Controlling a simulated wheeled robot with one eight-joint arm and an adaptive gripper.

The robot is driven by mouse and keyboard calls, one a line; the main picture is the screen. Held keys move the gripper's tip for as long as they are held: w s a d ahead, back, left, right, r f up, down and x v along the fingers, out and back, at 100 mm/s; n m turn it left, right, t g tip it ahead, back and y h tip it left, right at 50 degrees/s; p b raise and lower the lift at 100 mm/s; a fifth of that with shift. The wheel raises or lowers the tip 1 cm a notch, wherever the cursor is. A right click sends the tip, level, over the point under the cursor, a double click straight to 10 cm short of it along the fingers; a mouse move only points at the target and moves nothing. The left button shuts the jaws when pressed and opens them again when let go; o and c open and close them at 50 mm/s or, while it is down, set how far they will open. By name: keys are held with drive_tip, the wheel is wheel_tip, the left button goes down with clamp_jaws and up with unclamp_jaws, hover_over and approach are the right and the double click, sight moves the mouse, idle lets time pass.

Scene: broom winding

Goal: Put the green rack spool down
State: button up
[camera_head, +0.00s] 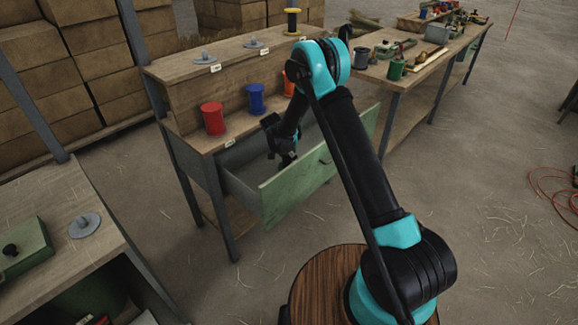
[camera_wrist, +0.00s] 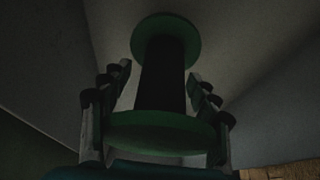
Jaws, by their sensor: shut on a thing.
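The green rack spool (camera_wrist: 160,130) fills the middle of the wrist view, with green flanges at both ends and a dark core. My gripper (camera_head: 287,160) is low inside the open drawer (camera_head: 240,188) in the head view. In the wrist view its fingers (camera_wrist: 160,76) stand on both sides of the spool, shut on it. Plain grey drawer surfaces surround it. In the head view the spool is hidden behind my gripper and arm. I cannot tell whether the spool touches the drawer floor.
The drawer's green front (camera_head: 290,192) stands pulled out. Red (camera_head: 213,118), blue (camera_head: 256,98) and orange (camera_head: 289,84) spools stand on the shelf above it. A yellow spool (camera_head: 292,20) stands on top.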

drive_tip(key=shift+f, duration=1.9)
drive_tip(key=shift+f, duration=0.1)
drive_tip(key=o, duration=1.4)
drive_tip(key=v, duration=1.2)
drive_tip(key=shift+s, duration=0.1)
